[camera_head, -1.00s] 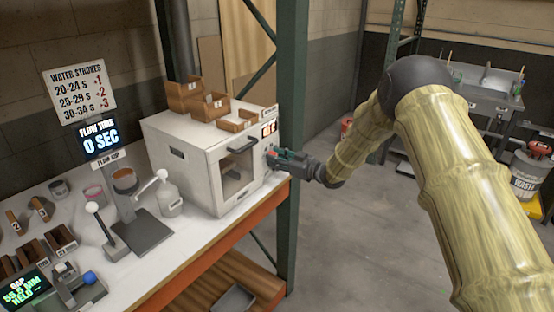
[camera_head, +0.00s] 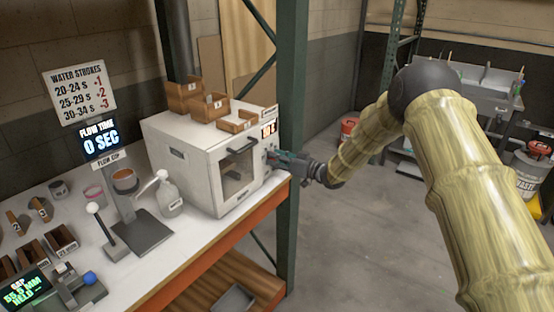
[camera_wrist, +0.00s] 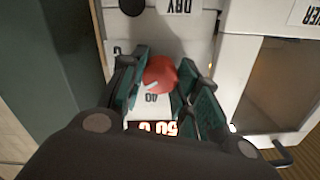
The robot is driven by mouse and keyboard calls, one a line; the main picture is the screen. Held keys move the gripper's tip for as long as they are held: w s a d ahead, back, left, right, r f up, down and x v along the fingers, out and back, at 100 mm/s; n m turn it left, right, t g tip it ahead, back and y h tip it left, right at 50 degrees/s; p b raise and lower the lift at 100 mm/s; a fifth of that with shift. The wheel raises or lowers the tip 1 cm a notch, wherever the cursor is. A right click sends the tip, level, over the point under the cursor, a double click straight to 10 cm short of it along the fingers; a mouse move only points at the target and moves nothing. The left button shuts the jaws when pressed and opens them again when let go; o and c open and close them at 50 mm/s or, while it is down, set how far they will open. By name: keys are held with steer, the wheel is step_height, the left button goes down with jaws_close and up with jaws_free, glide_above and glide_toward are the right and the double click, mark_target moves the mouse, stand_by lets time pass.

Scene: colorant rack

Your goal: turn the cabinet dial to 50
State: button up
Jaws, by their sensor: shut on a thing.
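The white cabinet (camera_head: 205,178) stands on the bench with a dark-handled door and a small lit display (camera_head: 268,130) on its right front. Its red dial (camera_wrist: 160,74) with a pale pointer mark shows in the wrist view. My gripper (camera_wrist: 163,72) has its green fingers on both sides of the dial, shut on it. A printed "40" shows beside the dial, upside down. The display also shows there (camera_wrist: 155,128), upside down and partly covered by my gripper; I cannot read it surely. In the head view my gripper (camera_head: 276,160) hides the dial.
The cabinet door window (camera_wrist: 270,85) and its handle (camera_wrist: 280,152) lie right of the dial in the wrist view. Wooden trays (camera_head: 210,107) sit on the cabinet. A green post (camera_head: 291,120) stands close behind my gripper. The floor (camera_head: 345,240) under my arm is clear.

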steer(key=o, duration=1.1)
steer(key=shift+c, duration=0.2)
steer(key=shift+d, duration=0.1)
steer(key=v, duration=1.2)
